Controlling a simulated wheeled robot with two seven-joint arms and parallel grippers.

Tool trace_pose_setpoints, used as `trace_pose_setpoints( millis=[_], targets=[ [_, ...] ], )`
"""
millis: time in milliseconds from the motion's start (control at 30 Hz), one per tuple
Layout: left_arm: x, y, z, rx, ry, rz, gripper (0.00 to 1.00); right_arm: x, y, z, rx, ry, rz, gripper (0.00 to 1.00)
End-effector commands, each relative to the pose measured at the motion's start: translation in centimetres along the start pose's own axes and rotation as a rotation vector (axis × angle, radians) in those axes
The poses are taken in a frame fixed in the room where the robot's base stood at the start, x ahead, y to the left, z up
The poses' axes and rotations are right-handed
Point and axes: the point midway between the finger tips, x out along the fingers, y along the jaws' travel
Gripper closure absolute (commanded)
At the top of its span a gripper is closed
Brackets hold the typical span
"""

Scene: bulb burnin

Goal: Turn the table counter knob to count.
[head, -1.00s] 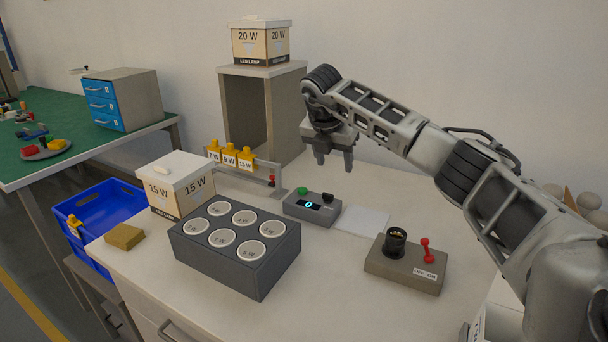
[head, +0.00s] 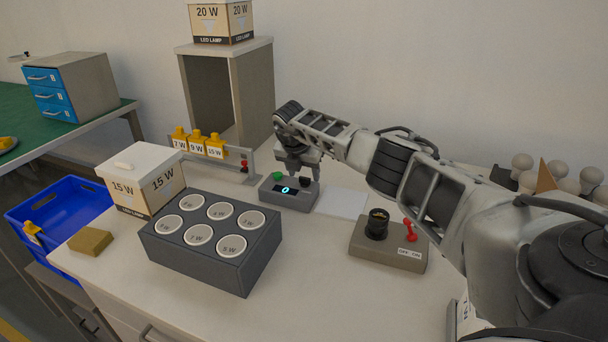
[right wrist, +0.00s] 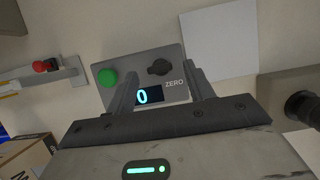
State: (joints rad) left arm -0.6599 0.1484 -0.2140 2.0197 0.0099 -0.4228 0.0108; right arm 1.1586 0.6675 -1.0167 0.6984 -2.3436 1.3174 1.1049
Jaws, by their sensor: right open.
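The table counter (head: 288,193) is a grey box on the white table with a green button (head: 278,176), a dark knob (head: 306,183) and a display reading 0. In the right wrist view the knob (right wrist: 159,67) is black, and the word ZERO is printed beside it. The green button (right wrist: 107,78) is to its left. My right gripper (head: 297,171) is open and empty just above the counter. In the right wrist view its fingers (right wrist: 158,90) straddle the display, with the knob a little beyond the fingertips. My left gripper is not in view.
A grey tray (head: 259,252) with several round bulb slots stands in front of the counter. A lamp socket box (head: 375,255) with a red switch is to the right. A white sheet (head: 343,202) lies beside the counter. A rack (head: 243,163) with yellow tags stands behind left.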

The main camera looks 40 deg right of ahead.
Motion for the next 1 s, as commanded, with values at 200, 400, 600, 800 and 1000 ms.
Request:
trace_pose_setpoints(
  millis=[200,400,600,800,1000],
  targets=[
    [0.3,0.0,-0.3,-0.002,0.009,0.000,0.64,1.6,0.1,0.0,0.000,-0.001,0.001,0.47],
    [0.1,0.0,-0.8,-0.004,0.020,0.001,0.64,1.7,0.0,0.1,-0.001,-0.002,0.002,0.47],
    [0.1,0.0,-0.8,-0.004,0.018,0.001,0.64,1.7,0.0,0.0,0.000,-0.001,0.002,0.72],
    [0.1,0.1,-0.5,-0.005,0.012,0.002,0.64,1.7,0.0,0.0,-0.001,-0.001,0.002,0.92],
    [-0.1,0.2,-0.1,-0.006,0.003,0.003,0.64,1.7,0.0,0.0,-0.025,-0.001,0.012,0.92]
  ],
)
